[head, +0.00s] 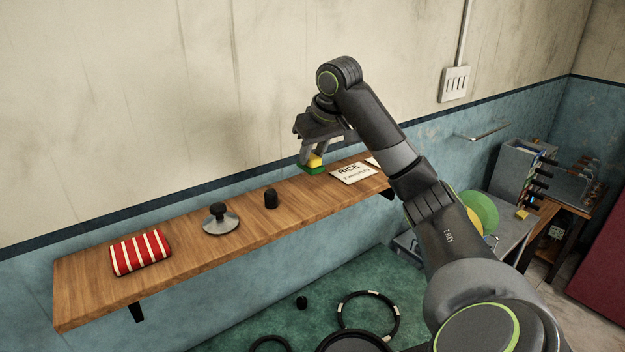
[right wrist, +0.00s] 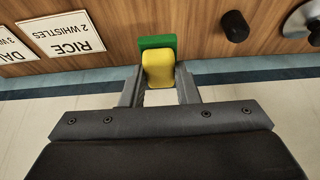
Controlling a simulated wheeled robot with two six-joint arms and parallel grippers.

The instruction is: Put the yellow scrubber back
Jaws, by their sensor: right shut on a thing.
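The yellow scrubber (head: 316,160) is at the fingertips of my right gripper (head: 318,152), over the right part of the wooden shelf. The right wrist view shows the scrubber (right wrist: 158,70) between the two fingers of the right gripper (right wrist: 159,82), which is shut on it. A wider green part (right wrist: 157,43) is at the scrubber's far end, toward the shelf; in the head view it is beneath the yellow. I cannot tell whether it touches the shelf. My left gripper is not in view.
The wooden shelf (head: 180,283) also holds a red striped cloth (head: 140,252), a metal lid with a black knob (head: 220,220), a small black cylinder (head: 271,198) and a RICE card (head: 352,173). A green surface with black rings (head: 368,294) lies below.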

